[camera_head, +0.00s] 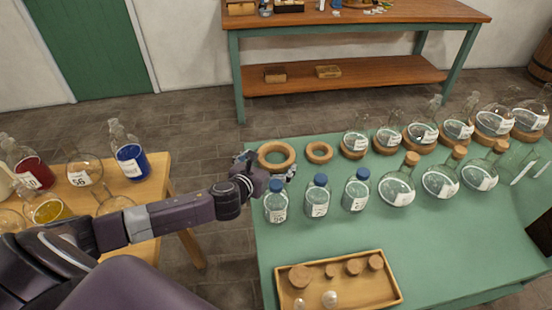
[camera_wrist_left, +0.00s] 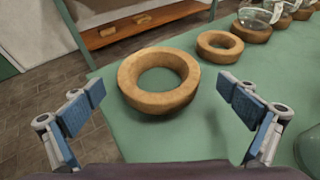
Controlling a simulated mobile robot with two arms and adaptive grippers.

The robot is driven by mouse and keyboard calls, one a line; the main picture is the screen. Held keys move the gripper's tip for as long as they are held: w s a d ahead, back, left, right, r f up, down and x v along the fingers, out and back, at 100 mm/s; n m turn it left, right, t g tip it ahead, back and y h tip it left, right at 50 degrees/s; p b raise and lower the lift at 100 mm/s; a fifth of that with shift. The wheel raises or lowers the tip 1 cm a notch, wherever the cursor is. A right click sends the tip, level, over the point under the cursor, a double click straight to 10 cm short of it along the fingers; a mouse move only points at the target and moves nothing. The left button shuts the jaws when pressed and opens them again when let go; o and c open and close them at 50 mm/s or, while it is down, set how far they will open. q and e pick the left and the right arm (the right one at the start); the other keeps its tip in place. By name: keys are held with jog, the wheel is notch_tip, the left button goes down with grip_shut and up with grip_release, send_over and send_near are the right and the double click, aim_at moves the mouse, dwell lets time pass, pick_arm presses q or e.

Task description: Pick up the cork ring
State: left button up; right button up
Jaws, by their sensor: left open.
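A large cork ring (camera_head: 276,154) lies flat and empty near the left corner of the green table (camera_head: 345,238). A smaller empty cork ring (camera_head: 319,152) lies just right of it. In the left wrist view the large cork ring (camera_wrist_left: 159,80) is ahead and between the fingers, and the smaller ring (camera_wrist_left: 220,45) is farther back to the right. My left gripper (camera_head: 272,172) is open and empty, just in front of the large ring; it also shows in the left wrist view (camera_wrist_left: 165,112). It does not visibly touch the ring. My right gripper is not in view.
Blue-capped bottles (camera_head: 276,205) stand close in front of the rings. Several round flasks (camera_head: 355,142) sit on cork rings to the right. A wooden tray (camera_head: 338,283) with corks lies at the front. A wooden table (camera_head: 150,205) with flasks stands left.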

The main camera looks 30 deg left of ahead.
aim_at(281, 149)
pick_arm(q)
jog(key=shift+r+x, duration=0.15)
jog(key=shift+x, duration=1.25)
jog(key=shift+r+x, duration=0.15)
jog(key=shift+x, duration=1.25)
jog(key=shift+w+a, duration=0.1)
jog(key=shift+a, duration=0.05)
jog(key=c, duration=1)
jog(key=shift+o, duration=0.2)
